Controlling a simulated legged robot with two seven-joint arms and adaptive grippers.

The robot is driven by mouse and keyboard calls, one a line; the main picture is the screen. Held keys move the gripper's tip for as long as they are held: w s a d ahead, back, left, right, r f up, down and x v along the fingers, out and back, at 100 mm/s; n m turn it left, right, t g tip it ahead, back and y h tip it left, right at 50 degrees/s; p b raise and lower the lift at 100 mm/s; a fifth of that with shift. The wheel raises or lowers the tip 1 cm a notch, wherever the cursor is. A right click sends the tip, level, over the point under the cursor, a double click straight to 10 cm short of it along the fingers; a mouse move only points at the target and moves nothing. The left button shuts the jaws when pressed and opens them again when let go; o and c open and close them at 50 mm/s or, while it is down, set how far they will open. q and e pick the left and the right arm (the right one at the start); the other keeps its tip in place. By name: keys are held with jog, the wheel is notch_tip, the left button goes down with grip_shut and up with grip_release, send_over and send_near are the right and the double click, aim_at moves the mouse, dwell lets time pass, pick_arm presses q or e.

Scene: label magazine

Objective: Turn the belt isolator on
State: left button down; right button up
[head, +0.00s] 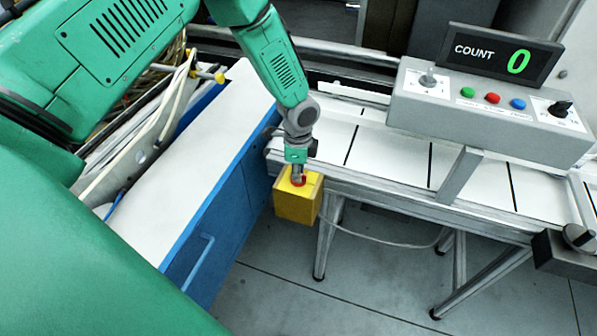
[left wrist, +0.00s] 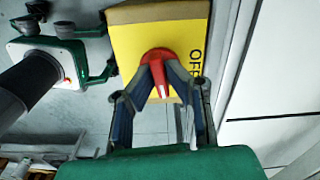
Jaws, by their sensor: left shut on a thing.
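The belt isolator is a yellow box (head: 298,205) hung at the near left end of the conveyor, with a red knob on its face. In the left wrist view the yellow face (left wrist: 128,42) carries the dark word OFF at its right edge. The red knob (left wrist: 160,62) sits mid-face, its narrow end pointing towards my gripper. My left gripper (head: 298,180) is at the knob; in the left wrist view its fingers (left wrist: 160,82) are closed on it from both sides and hide part of it. My right gripper does not show.
The conveyor (head: 400,158) runs right from the isolator. A grey control box (head: 480,112) stands above it with coloured buttons and a display (head: 500,54) reading COUNT 0. A blue cabinet with a white top (head: 190,165) stands close left. A cable hangs below the conveyor.

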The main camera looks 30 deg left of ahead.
pick_arm(q)
jog(key=shift+w+r+m, duration=0.15)
jog(key=shift+w+m, duration=0.15)
jog(key=shift+m, duration=0.4)
jog(key=c, duration=1.6)
grip_release()
jog(key=shift+s, duration=0.1)
jog(key=shift+r, duration=0.15)
notch_tip(320, 180, up, 11)
jog(key=shift+r, duration=0.15)
